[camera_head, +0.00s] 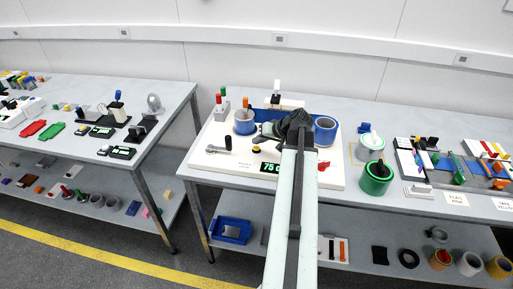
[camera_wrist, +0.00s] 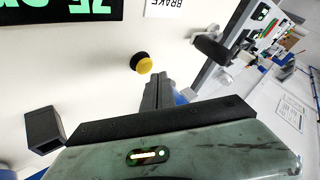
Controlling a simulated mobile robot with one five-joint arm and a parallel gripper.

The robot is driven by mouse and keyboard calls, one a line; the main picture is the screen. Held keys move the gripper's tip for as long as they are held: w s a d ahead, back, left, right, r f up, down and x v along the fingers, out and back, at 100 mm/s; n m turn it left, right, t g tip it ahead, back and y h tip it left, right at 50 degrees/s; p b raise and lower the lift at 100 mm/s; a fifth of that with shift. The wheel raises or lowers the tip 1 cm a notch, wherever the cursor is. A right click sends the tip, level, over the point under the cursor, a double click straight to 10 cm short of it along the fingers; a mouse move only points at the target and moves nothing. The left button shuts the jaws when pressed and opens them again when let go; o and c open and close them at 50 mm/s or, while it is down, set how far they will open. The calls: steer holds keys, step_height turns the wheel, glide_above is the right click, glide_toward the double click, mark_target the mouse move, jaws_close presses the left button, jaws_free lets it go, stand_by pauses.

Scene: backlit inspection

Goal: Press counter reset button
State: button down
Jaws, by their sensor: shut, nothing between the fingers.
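The yellow button (camera_head: 257,149) in a black collar sits on the white panel, above the green-digit counter display (camera_head: 269,168). In the wrist view the yellow button (camera_wrist: 144,66) lies just beyond my fingertips, and part of the display (camera_wrist: 60,10) shows at the top left. My gripper (camera_head: 266,130) is shut and empty, reaching over the panel from the right. In the wrist view my gripper (camera_wrist: 157,84) has its fingers together, close beside the button. Whether they touch it I cannot tell; the button's cap is unobstructed.
A black block (camera_wrist: 43,130) is at the wrist view's left. A red knob (camera_head: 323,166) is right of my arm.

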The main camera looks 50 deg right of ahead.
mark_target(258, 148)
steer(key=shift+f, duration=0.1)
stand_by(0.7)
steer(key=shift+f+b, duration=0.3)
steer(key=shift+b, duration=0.1)
steer(key=shift+f+b, duration=0.4)
stand_by(0.4)
stand_by(0.3)
steer(key=shift+r+p, duration=0.8)
steer(key=shift+r, duration=0.1)
step_height(258, 148, up, 5)
steer(key=p, duration=0.5)
